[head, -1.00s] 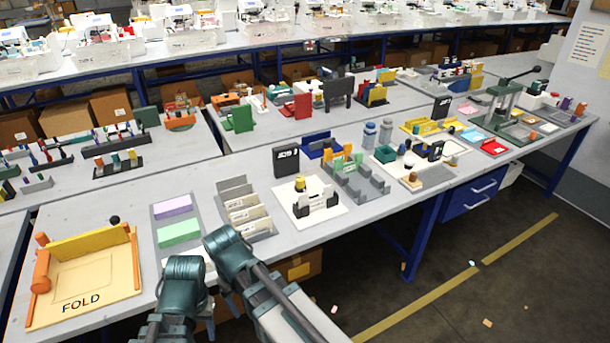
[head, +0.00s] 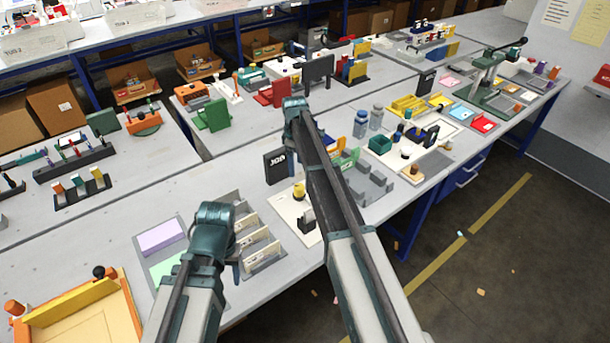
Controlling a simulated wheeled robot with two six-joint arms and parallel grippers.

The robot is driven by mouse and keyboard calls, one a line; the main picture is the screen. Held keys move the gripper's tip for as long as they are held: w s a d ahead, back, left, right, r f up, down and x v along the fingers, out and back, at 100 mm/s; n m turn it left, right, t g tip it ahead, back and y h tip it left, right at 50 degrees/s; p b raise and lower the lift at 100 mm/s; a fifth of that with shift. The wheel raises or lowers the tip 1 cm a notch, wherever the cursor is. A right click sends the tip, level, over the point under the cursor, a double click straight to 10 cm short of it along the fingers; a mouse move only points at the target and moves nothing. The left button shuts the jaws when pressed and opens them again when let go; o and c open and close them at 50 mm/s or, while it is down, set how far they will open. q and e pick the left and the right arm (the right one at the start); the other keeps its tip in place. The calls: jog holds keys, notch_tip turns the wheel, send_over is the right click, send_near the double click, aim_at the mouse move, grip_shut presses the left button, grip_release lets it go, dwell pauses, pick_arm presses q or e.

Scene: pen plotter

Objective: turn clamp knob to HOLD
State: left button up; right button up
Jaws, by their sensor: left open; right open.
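A white plate (head: 286,214) on the near bench carries a small yellow-topped post (head: 298,190) and a black-and-white holder (head: 306,222), partly behind my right arm. Farther right, a pale plotter-like board (head: 452,140) carries dark upright parts (head: 431,135). I cannot tell which part is the clamp knob, or read any HOLD mark. My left gripper (head: 236,268) is open and empty beside the slotted grey rack. My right gripper (head: 293,108) is open at the far end of my extended arm, its fingers hardly visible, apart from the brown knob.
The slotted rack (head: 262,250), a tray with purple and green blocks (head: 160,237) and the orange-edged fold board (head: 85,318) lie at left.

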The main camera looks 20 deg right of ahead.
aim_at(299, 186)
pick_arm(q)
jog(key=shift+w, duration=0.3)
pick_arm(e)
jog(key=shift+w+d, duration=0.6)
jog(key=shift+d, duration=0.1)
pick_arm(q)
notch_tip(299, 186, down, 14)
jog(key=b, duration=1.4)
jog(key=shift+r, duration=0.2)
pick_arm(e)
notch_tip(299, 186, down, 14)
jog(key=shift+r, duration=0.2)
grip_shut()
